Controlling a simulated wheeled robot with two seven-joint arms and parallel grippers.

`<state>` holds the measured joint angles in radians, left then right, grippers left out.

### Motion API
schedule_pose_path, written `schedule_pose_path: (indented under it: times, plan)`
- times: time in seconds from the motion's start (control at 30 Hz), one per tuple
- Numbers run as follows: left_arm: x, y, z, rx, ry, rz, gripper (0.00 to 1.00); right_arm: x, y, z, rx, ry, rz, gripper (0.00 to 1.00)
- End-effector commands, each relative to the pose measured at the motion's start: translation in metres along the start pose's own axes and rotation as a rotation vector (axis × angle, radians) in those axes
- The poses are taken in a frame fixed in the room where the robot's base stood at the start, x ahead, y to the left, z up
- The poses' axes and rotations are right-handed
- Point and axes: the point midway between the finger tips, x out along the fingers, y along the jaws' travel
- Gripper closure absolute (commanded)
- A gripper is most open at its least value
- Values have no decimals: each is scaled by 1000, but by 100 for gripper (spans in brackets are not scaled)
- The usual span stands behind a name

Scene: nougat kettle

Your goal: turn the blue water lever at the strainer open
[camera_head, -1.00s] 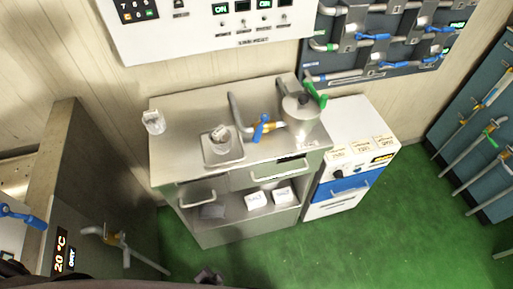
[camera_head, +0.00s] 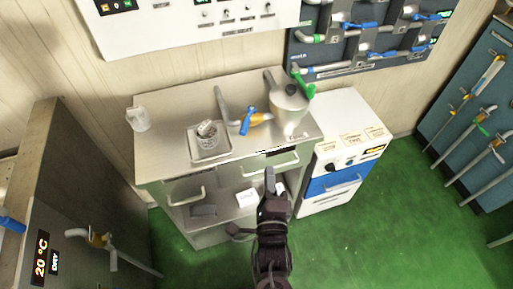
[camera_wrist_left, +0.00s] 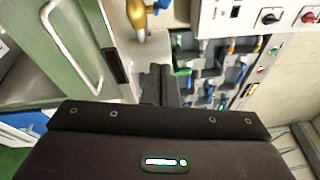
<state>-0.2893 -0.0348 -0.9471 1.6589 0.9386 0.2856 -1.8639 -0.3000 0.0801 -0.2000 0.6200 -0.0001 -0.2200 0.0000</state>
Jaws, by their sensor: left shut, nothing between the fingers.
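The blue lever (camera_head: 247,121) sits on a brass valve (camera_head: 260,119) beside a bent metal pipe on the steel counter. A metal pot-like vessel with a spout, probably the strainer (camera_head: 289,104), stands right of it. My left gripper (camera_head: 269,175) is shut and empty in front of the counter, nearer to me than the lever and apart from it. In the left wrist view the shut fingers (camera_wrist_left: 160,84) point toward the counter. The brass valve (camera_wrist_left: 139,20) shows at the top there, with part of the blue lever (camera_wrist_left: 161,4). My right gripper is not in view.
A green lever (camera_head: 304,84) is at the vessel's back right. A tray (camera_head: 222,153) with a small container and a white jug (camera_head: 139,119) stand left on the counter (camera_head: 170,145). Drawer handles (camera_head: 283,162) stick out in front. A white cabinet (camera_head: 340,125) adjoins at right.

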Motion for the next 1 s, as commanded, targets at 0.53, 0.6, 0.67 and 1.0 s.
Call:
schedule_pose_path:
  times: [0.53,0.6,0.67,1.0]
  plan:
    - [99,-4,0,4,-1,-3,100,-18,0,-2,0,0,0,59]
    - [102,-4,13,6,-2,0,100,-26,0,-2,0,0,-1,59]
    - [103,-4,21,6,0,0,100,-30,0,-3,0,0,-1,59]
    - [108,-1,39,2,1,-1,100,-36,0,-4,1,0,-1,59]
